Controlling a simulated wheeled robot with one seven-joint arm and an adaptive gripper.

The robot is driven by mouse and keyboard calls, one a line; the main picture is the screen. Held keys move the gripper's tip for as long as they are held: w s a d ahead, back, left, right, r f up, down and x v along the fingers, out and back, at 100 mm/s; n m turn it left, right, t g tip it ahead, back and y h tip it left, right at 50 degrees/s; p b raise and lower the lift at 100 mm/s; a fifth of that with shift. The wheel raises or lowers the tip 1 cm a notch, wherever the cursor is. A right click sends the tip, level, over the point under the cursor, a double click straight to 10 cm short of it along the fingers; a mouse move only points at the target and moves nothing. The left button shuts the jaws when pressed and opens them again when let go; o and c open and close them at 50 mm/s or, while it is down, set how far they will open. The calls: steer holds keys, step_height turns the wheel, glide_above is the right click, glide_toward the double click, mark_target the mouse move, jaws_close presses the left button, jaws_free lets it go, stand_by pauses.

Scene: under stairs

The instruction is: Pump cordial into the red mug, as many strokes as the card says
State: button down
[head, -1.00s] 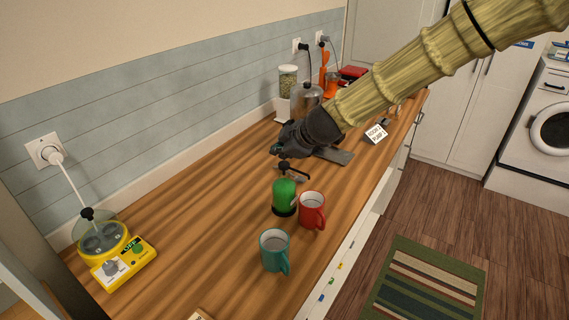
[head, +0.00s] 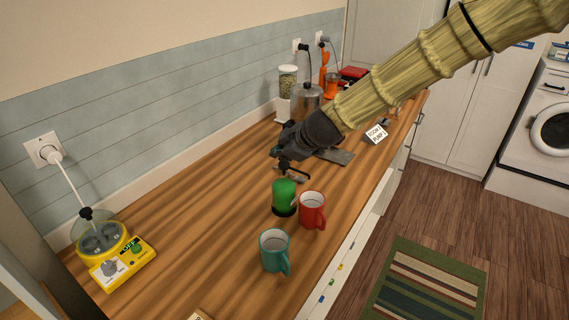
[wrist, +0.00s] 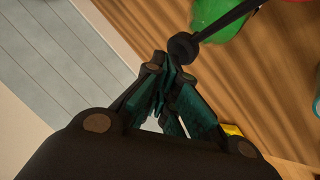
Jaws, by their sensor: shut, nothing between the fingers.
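A green cordial bottle (head: 284,196) with a black pump top (head: 290,169) stands on the wooden counter. The red mug (head: 312,211) stands upright close to its right, its inside pale. The card (head: 376,133) lies farther back on the counter; "PUMP" seems legible, but I cannot read the number surely. My gripper (head: 276,155) is shut and empty, just above and beside the pump top. In the wrist view my fingertips (wrist: 163,72) are close to the black pump knob (wrist: 184,46), with the green bottle (wrist: 222,20) beyond. I cannot tell whether they touch it.
A teal mug (head: 274,252) stands in front of the bottle. A yellow appliance (head: 122,262) is plugged in at the left. Behind my gripper are a dark flat object (head: 335,155), a glass jar (head: 307,98) and a grain dispenser (head: 287,82). The counter's left middle is clear.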

steer(key=shift+s+f+b, duration=0.1)
steer(key=shift+f+b, duration=0.5)
steer(key=shift+f, duration=0.3)
stand_by(0.9)
steer(key=shift+r, duration=0.1)
steer(key=shift+r+p, duration=0.95)
steer(key=shift+r, duration=0.3)
steer(key=shift+r+p, duration=1.7)
steer(key=shift+r, duration=0.85)
